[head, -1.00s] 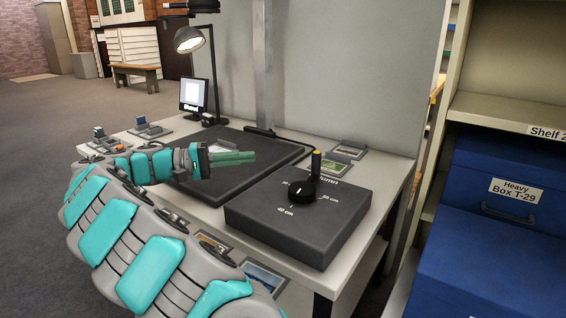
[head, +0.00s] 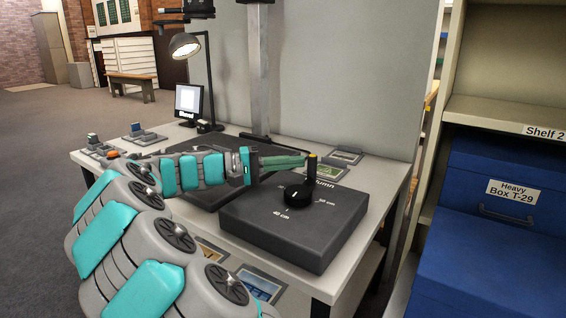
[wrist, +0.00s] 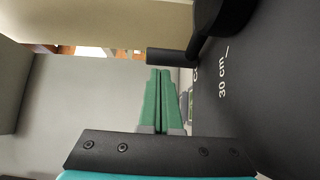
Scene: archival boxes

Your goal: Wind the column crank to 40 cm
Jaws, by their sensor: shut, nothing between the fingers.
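My gripper (head: 302,159) has green fingers, shut and empty, with tips just left of the handle's upper part. In the wrist view the shut fingers (wrist: 160,72) point toward the handle (wrist: 168,56), beside the black knob (wrist: 222,14). I cannot tell whether they touch it.
The box stands on a pale table (head: 385,190) beside a dark mat. A metal column (head: 259,80), a lamp (head: 186,45) and a small screen (head: 188,101) stand behind. Blue boxes (head: 500,220) fill the shelf at right. Framed pictures lie near the table's front edge.

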